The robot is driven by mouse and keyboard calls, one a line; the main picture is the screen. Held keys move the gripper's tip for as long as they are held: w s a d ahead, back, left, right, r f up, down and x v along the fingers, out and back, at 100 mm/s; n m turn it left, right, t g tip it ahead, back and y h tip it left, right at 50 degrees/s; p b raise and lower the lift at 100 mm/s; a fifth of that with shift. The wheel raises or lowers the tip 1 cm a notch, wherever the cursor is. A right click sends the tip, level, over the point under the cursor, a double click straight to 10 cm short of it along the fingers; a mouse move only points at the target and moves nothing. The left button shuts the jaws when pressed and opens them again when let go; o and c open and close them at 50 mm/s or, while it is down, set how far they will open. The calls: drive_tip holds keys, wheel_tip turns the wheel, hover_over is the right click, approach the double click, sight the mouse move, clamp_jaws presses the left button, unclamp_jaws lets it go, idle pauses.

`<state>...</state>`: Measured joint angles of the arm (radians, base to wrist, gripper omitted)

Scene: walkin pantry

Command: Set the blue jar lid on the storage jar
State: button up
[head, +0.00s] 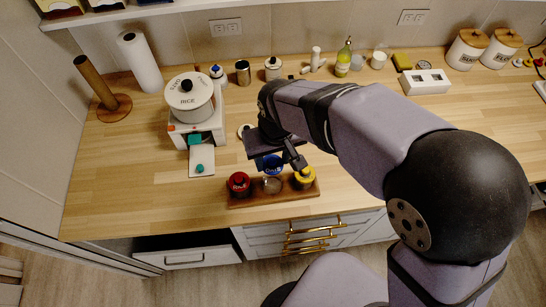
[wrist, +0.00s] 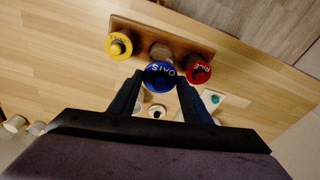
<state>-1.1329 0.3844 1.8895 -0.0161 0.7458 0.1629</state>
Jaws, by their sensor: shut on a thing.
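The blue lid (head: 273,164), lettered "OATS", is between the fingers of my gripper (head: 277,157), which is shut on it. In the wrist view the blue lid (wrist: 160,75) sits between the fingertips of my gripper (wrist: 160,82). The storage jar (head: 272,186) is clear glass and lidless, standing in the middle of a wooden rack (head: 245,202). In the wrist view the jar (wrist: 161,50) shows just beyond the lid, partly covered by it. The lid appears raised and slightly behind the jar; the exact gap is unclear.
A red-lidded jar (head: 239,183) and a yellow-lidded jar (head: 303,178) flank the open jar closely on the rack. A scale (head: 197,130) bearing a white pot (head: 190,100) stands left. Bare counter (head: 130,175) lies at the left; several items line the back wall.

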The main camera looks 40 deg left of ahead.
drive_tip(key=shift+f+b, duration=1.85)
drive_tip(key=shift+f, duration=0.4)
drive_tip(key=shift+f+b, duration=0.5)
drive_tip(key=shift+f, duration=0.4)
drive_tip(key=shift+f, duration=0.55)
idle(0.6)
drive_tip(key=o, duration=1.1)
drive_tip(key=shift+o, duration=0.6)
drive_tip(key=o, duration=0.4)
drive_tip(key=shift+c, duration=0.2)
drive_tip(key=shift+r, duration=0.25)
drive_tip(key=shift+r+p, duration=3.05)
drive_tip(key=shift+r, duration=0.3)
